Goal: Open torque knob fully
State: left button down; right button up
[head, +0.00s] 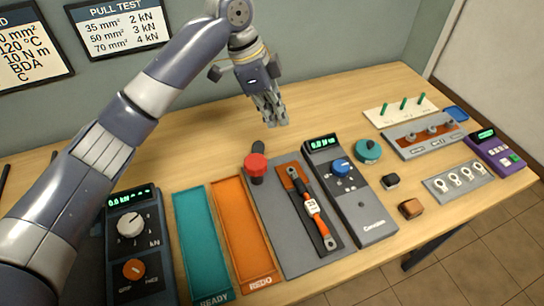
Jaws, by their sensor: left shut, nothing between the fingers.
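A dark grey tester (365,205) with a green display stands right of the middle of the table. Its display looks like a torque reading in N m, but the text is small. A blue knob (341,166) sits on its upper face and appears to be the torque knob. I cannot tell how far it is turned. My left gripper (274,116) is shut and empty. It hangs over the back of the table, behind and left of the tester, apart from the knob. My right gripper is not in view.
A kN tester (148,268) stands near my left arm. A teal round thing (367,150) sits right of the knob.

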aim_at(257, 157)
pick_arm(q)
jog(key=p+x, duration=0.1)
jog(key=x, duration=0.9)
jog(key=shift+s+f+p, duration=0.1)
jog(key=shift+f+p, duration=0.1)
jog(key=shift+p, duration=0.1)
jog(key=a+p, duration=0.1)
jog(key=a, duration=0.3)
jog(key=shift+a+r, duration=0.1)
jog(key=shift+r, duration=0.05)
